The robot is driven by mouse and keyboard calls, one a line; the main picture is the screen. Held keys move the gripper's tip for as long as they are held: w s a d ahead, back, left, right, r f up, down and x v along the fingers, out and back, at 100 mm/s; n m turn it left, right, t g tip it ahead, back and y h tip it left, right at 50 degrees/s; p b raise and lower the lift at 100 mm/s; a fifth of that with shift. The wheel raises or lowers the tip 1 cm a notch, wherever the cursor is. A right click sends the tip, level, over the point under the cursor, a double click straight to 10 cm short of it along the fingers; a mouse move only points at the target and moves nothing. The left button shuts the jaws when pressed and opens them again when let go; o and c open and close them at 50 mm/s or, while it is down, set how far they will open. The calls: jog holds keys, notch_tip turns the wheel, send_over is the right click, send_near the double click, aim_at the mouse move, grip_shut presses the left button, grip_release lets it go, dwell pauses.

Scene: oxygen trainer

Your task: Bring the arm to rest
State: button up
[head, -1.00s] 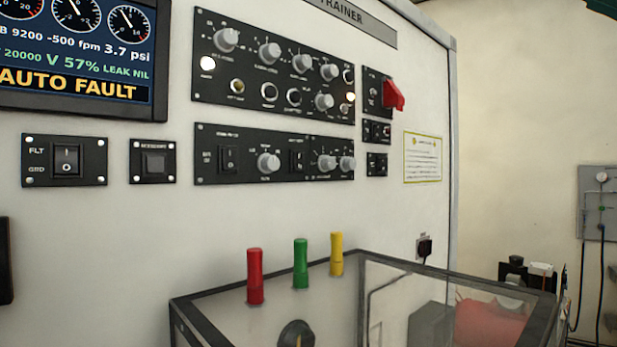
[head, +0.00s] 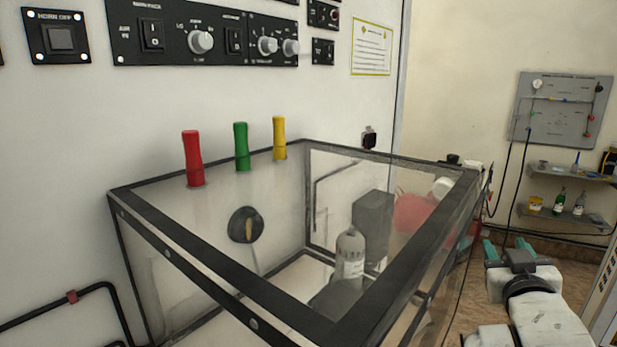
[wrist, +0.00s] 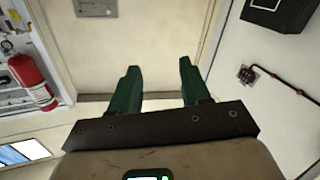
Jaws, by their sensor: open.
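My gripper (head: 507,250) shows at the lower right of the head view, with green fingers on a dark mount and my white arm behind it. It is to the right of the clear-walled box and apart from it. In the wrist view my gripper (wrist: 160,85) has its two green fingers spread apart with nothing between them. A pale door or wall panel (wrist: 145,45) lies beyond the fingers.
The black-framed clear box (head: 240,312) fills the middle, with a grey cylinder (head: 350,256) inside. Red (head: 193,158), green (head: 241,147) and yellow (head: 279,138) handles stand behind its rim. A shelf (head: 565,215) hangs at right. A fire extinguisher (wrist: 32,82) is at left.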

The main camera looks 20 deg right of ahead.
jog(key=s+a+f+g+y, duration=0.2)
jog(key=a+f, duration=0.1)
jog(key=f, duration=0.6)
jog(key=s+a+f+g+y, duration=0.2)
jog(key=s+a+f, duration=0.15)
jog(key=f, duration=0.45)
jog(key=s+a+f+n+g+y, duration=0.1)
jog(key=s+a+f+g+y, duration=0.2)
jog(key=s+f, duration=0.7)
jog(key=s+a+f+n+g+y, duration=0.2)
jog(key=s+a+f+g, duration=0.5)
jog(key=s, duration=0.7)
notch_tip(320, 180, down, 3)
jog(key=shift+a+r+n+y, duration=0.1)
jog(key=shift+a+n+y, duration=0.25)
jog(key=shift+a, duration=0.85)
